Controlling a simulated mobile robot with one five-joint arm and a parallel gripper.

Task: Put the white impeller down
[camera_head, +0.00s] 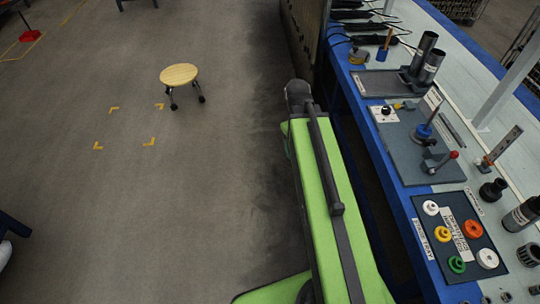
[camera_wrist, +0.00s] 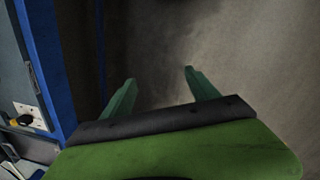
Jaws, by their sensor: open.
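Two white round pieces lie on the dark parts tray (camera_head: 463,275) on the bench in the head view. One is a small white piece (camera_head: 430,207) at the far left of the tray. The other is a larger white ring (camera_head: 487,258) at the near right. I cannot tell which is the white impeller. My gripper (camera_wrist: 160,74) is open in the wrist view, its two green fingers apart with nothing between them. It is over bare floor beside the bench, away from the tray. Its fingers cannot be made out in the head view.
The tray also holds an orange ring (camera_head: 472,229), a yellow piece (camera_head: 442,234) and a green ring (camera_head: 456,264). A grey fixture with a red-knobbed lever (camera_head: 454,155) stands farther back. The blue bench edge (camera_wrist: 45,65) is left of my gripper. A stool (camera_head: 179,75) stands on open floor.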

